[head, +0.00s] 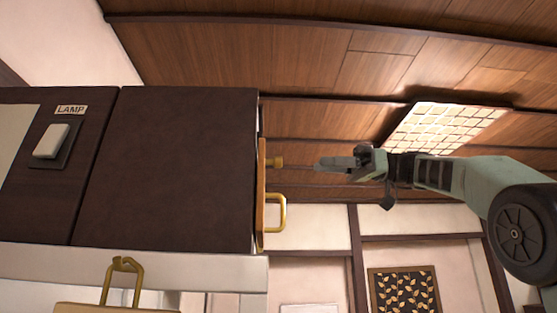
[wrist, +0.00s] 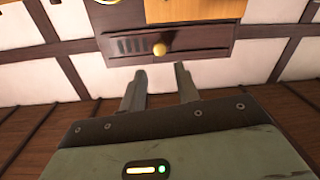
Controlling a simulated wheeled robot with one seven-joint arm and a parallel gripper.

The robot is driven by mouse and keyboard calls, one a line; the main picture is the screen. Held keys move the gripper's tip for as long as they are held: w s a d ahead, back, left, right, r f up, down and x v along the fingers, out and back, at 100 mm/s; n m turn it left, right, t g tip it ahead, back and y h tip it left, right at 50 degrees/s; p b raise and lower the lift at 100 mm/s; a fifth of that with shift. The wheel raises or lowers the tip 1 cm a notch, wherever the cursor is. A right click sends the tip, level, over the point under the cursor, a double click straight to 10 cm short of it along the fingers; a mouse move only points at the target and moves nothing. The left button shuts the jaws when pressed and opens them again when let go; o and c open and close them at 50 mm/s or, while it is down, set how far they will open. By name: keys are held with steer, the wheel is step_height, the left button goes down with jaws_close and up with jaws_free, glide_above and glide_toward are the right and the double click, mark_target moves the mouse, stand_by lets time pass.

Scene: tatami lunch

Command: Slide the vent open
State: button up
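The vent (wrist: 130,45) shows in the wrist view as a dark panel with a row of narrow slots on its left part. A round brass knob (wrist: 159,48) sits near the panel's middle, just right of the slots. In the head view the knob (head: 277,162) sticks out sideways from the dark cabinet's right face, and the slots are hidden. My gripper (wrist: 160,69) points at the panel with its two fingers apart and nothing between them. In the head view my gripper (head: 320,163) is level with the knob, a short gap to its right.
A lighter wooden front (wrist: 195,10) lies above the vent in the wrist view. A brass handle (head: 278,213) juts out near the knob in the head view. A lamp switch (head: 52,140) is on the cabinet's left. Space around my gripper looks clear.

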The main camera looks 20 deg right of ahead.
mark_target(279, 163)
steer(key=shift+p+x, duration=1.8)
steer(key=shift+x, duration=3.8)
steer(key=shift+c, duration=0.3)
